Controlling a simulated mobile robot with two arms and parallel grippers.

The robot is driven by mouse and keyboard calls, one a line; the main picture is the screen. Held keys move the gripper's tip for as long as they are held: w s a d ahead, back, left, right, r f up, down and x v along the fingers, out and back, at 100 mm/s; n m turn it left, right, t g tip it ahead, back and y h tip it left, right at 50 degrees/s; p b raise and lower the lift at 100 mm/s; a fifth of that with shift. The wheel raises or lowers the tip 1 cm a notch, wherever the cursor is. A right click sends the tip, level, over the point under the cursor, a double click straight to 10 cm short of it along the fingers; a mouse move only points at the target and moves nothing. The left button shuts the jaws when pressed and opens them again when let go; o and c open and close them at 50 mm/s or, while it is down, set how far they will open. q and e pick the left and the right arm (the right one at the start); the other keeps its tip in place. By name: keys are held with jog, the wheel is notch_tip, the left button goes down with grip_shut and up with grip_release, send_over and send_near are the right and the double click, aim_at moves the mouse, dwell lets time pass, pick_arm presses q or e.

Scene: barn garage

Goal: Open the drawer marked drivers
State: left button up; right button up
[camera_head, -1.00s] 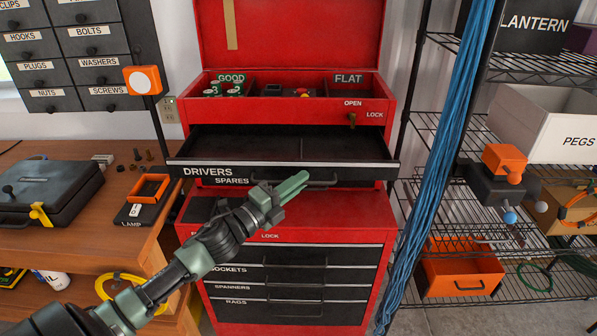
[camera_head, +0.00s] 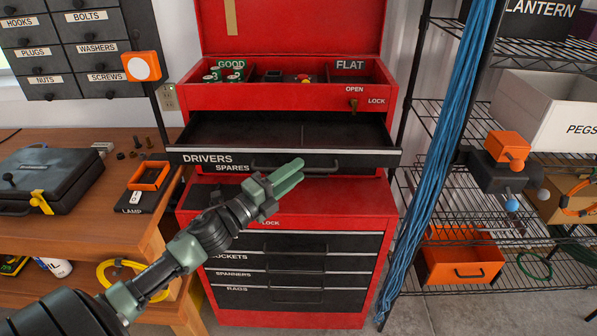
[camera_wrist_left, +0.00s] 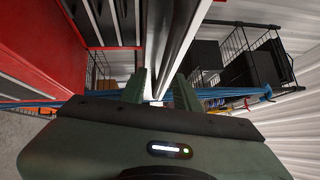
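The drawer marked DRIVERS (camera_head: 222,160) is pulled out of the red tool chest (camera_head: 392,105), with its dark interior visible and a divider inside. The bar handle (camera_head: 328,168) is partly hidden behind my left gripper (camera_head: 297,171). The left gripper's green fingers are apart, just in front of the handle; contact cannot be told. In the left wrist view, the two fingers (camera_wrist_left: 160,88) show a gap between them, with the pale drawer edge (camera_wrist_left: 174,45) beyond. My right gripper is not in view.
Above the drawer is an open tray with GOOD and FLAT sections and a key (camera_head: 353,104) by OPEN/LOCK. Shut drawers (camera_head: 300,265) are below. A wooden bench (camera_head: 60,225) stands left; blue cables (camera_head: 440,150) and a wire shelf (camera_head: 470,95) stand right.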

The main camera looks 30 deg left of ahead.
pick_arm(q)
jog(key=b+v, duration=0.1)
jog(key=v, duration=0.5)
dwell(0.4)
